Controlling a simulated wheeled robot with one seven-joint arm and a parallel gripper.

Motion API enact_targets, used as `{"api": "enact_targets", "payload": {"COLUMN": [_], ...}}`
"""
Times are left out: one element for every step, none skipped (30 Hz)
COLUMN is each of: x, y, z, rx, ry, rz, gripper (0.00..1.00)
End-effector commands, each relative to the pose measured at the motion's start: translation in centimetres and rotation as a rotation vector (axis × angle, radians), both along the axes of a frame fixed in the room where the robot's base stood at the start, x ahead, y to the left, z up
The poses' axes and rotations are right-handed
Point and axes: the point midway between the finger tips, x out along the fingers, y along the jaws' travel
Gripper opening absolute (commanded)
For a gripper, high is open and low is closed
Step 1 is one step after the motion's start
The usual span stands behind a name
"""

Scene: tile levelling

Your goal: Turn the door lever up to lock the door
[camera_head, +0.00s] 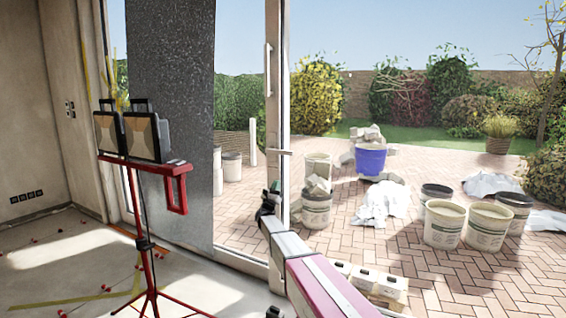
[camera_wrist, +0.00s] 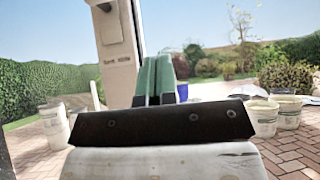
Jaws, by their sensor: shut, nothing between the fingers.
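The door lever (camera_head: 283,153) is a small pale handle on the white door frame (camera_head: 275,110). It points roughly level to the right in the head view. My gripper (camera_head: 275,187) has teal fingertips and is below the lever in that view, close to the frame. In the wrist view my gripper (camera_wrist: 157,62) has its two teal fingers together, with nothing between them. The frame (camera_wrist: 118,62) stands just left of the fingers there. A small pale part at its top edge may be the lever, but it is cut off. I see no contact with the lever.
A red stand (camera_head: 150,165) with two work lights is left of the door, before a dark speckled panel (camera_head: 172,120). Outside on the brick paving are a blue bucket (camera_head: 370,158), several white buckets (camera_head: 444,224) and white sheeting (camera_head: 384,203).

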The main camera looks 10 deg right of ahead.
Motion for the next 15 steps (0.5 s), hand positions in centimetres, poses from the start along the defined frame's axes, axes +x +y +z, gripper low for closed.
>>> {"api": "enact_targets", "payload": {"x": [0.0, 0.0, 0.1, 0.1, 0.2, 0.4, 0.5, 0.8, 1.1, 1.3, 1.6, 2.0, 2.4, 2.7, 3.1], "y": [0.0, 0.0, 0.0, -0.1, -0.1, -0.2, -0.4, -0.5, -0.7, -0.9, -1.1, -1.4, -1.6, -1.8, -2.1], "z": [0.0, 0.0, 0.0, 0.1, 0.2, 0.4, 0.6, 0.8, 1.2, 1.5, 1.8, 2.3, 2.7, 3.1, 3.7], "rx": [-0.001, -0.001, -0.001, -0.001, -0.002, -0.002, -0.002, -0.002, -0.002, -0.001, -0.002, -0.002, -0.002, -0.002, -0.002], "ry": [0.001, 0.001, 0.001, 0.001, 0.001, 0.001, 0.001, 0.001, 0.001, 0.001, 0.000, 0.001, 0.001, 0.001, 0.000], "rz": [0.000, 0.000, 0.000, 0.000, -0.001, -0.001, -0.001, -0.001, -0.001, -0.001, -0.001, -0.001, -0.001, -0.001, -0.001], "gripper": [0.00, 0.00, 0.00, 0.00, 0.00, 0.00, 0.00, 0.00, 0.00, 0.00, 0.00, 0.00, 0.00, 0.00, 0.00]}}
